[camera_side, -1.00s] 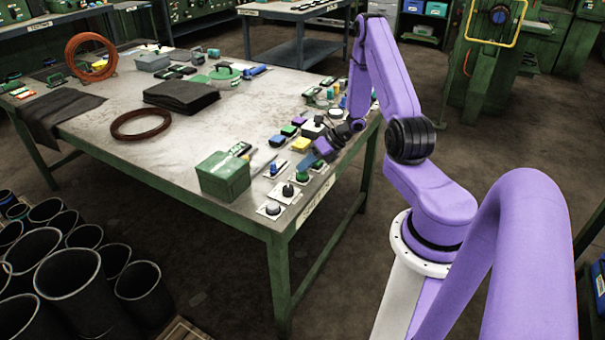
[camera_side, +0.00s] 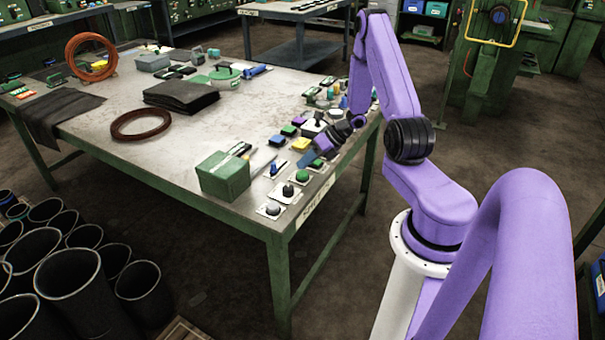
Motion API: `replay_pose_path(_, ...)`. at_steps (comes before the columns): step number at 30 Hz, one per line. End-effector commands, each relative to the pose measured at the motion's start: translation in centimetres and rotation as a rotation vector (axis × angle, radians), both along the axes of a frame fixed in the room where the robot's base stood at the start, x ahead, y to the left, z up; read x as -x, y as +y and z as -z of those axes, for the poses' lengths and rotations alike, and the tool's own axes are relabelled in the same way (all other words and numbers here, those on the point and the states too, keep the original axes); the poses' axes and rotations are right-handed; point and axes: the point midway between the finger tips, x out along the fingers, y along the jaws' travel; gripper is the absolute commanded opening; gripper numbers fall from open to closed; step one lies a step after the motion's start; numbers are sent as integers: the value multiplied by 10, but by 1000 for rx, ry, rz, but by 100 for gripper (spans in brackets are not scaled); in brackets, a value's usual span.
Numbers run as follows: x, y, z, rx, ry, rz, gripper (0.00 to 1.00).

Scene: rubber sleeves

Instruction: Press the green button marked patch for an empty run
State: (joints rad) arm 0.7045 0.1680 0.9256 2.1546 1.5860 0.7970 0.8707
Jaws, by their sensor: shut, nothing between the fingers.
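A round green button (camera_side: 302,175) on a pale plate sits near the right edge of the table. A second, smaller green piece (camera_side: 317,163) lies just behind it, and a green block (camera_side: 289,130) stands farther back. The lettering on them is too small to read, so I cannot tell which is marked patch. My gripper (camera_side: 318,150) is shut and empty, pointing down and left just behind the round green button. It appears apart from that button; its exact height above the table is unclear.
Other controls crowd this edge: a yellow block (camera_side: 300,145), a blue switch (camera_side: 273,169), a dark knob (camera_side: 288,190) and a grey button (camera_side: 273,209). A green box (camera_side: 223,176) stands to the left. A red-brown ring (camera_side: 141,124) and dark folded sheets (camera_side: 181,96) lie farther back.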

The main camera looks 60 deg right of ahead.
Motion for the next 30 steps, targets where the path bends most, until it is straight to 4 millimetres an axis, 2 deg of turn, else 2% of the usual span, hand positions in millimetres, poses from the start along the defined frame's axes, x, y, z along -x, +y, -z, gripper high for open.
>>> replay_pose_path(11, 0, 0, -3, 0, 0, 0, 0)
replay_pose_path(30, 0, 0, -51, -1, 0, 1, 0)
